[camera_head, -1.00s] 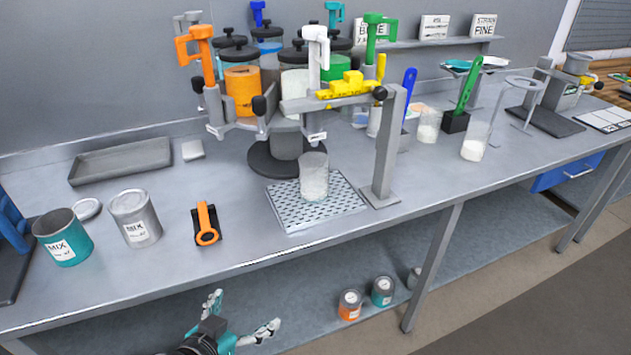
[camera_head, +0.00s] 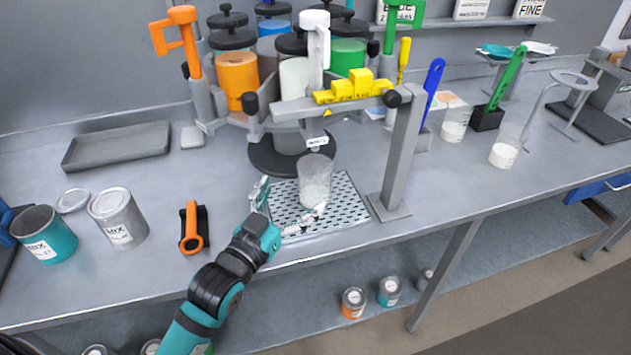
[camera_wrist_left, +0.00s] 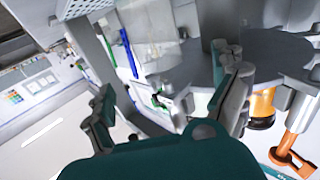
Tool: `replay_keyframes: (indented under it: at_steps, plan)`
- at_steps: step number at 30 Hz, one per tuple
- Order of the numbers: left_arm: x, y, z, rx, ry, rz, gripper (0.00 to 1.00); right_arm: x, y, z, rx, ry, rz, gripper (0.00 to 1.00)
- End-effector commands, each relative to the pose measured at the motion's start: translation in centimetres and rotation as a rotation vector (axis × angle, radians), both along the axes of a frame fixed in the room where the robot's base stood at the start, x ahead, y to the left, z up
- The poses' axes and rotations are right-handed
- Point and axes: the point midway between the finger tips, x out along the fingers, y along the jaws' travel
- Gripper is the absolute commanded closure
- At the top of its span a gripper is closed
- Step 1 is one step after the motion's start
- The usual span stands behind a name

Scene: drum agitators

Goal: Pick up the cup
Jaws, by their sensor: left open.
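A clear cup (camera_head: 315,183) with white contents stands upright on a perforated grey drip tray (camera_head: 349,213), below the white dispenser of the drum stand. My left gripper (camera_head: 290,202) is open and empty at the near left of the cup, with one finger to its left and the other in front of its lower part. I cannot tell whether a finger touches it. Both fingers also show spread apart in the left wrist view (camera_wrist_left: 170,98); the cup is not clear there. My right gripper is not in view.
The drum stand (camera_head: 290,145) rises behind the cup. A grey post (camera_head: 401,150) with a yellow-topped arm stands just right.

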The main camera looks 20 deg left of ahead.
Motion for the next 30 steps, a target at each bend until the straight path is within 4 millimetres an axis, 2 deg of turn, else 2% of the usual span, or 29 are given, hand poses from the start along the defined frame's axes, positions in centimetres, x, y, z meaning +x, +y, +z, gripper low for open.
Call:
replay_keyframes:
  at_steps: [2, 4, 9, 12, 17, 21, 25, 30]
  plan:
    - [1.7, -0.3, 0.3, -0.001, -0.002, 0.0, 0.04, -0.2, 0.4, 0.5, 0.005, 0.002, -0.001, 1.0]
    - [2.8, -0.6, 0.2, -0.001, -0.001, 0.0, 0.04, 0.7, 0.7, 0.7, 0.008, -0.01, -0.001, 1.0]
    - [4.1, -0.8, 0.0, 0.0, 0.001, 0.0, 0.04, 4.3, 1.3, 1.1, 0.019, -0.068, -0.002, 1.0]
    - [4.8, -1.0, 0.2, -0.001, 0.0, 0.0, 0.04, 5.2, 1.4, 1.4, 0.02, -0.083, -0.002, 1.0]
    - [7.1, -1.6, 0.6, 0.0, 0.0, 0.0, 0.04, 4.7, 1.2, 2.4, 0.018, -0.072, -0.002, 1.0]
    - [8.8, -1.9, 0.4, 0.0, 0.001, 0.0, 0.04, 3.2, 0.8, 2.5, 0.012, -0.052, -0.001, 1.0]
    - [9.3, -2.0, 0.2, 0.0, 0.001, 0.0, 0.04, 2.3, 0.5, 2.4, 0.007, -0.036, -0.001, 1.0]
    - [9.3, -2.0, 0.2, 0.0, 0.001, 0.0, 0.04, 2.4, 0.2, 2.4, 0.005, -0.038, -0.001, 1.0]
